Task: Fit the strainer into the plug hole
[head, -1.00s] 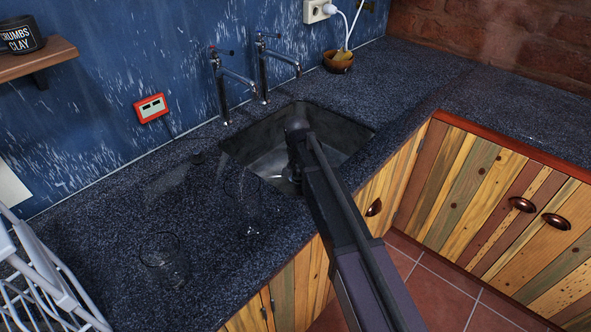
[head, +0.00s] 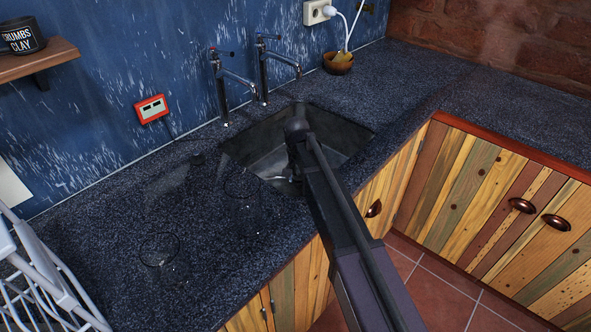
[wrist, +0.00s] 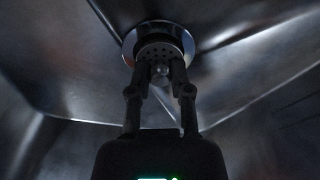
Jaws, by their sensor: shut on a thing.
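The dark sink (head: 345,133) is set into the speckled counter, and my arm reaches down into it. In the wrist view, my gripper (wrist: 160,74) is shut on the small knob of the strainer (wrist: 158,51), a round disc with small holes. The strainer overlaps the near part of the plug hole's shiny metal ring (wrist: 131,42). I cannot tell whether it is touching the ring or just above it. The hole's far part looks dark. In the head view, my arm hides the gripper and strainer.
Two taps (head: 237,82) stand behind the sink. Clear glasses (head: 160,250) stand on the counter to the left, near a white rack (head: 45,275). A wooden bowl (head: 338,64) sits at the back. The counter to the right is clear.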

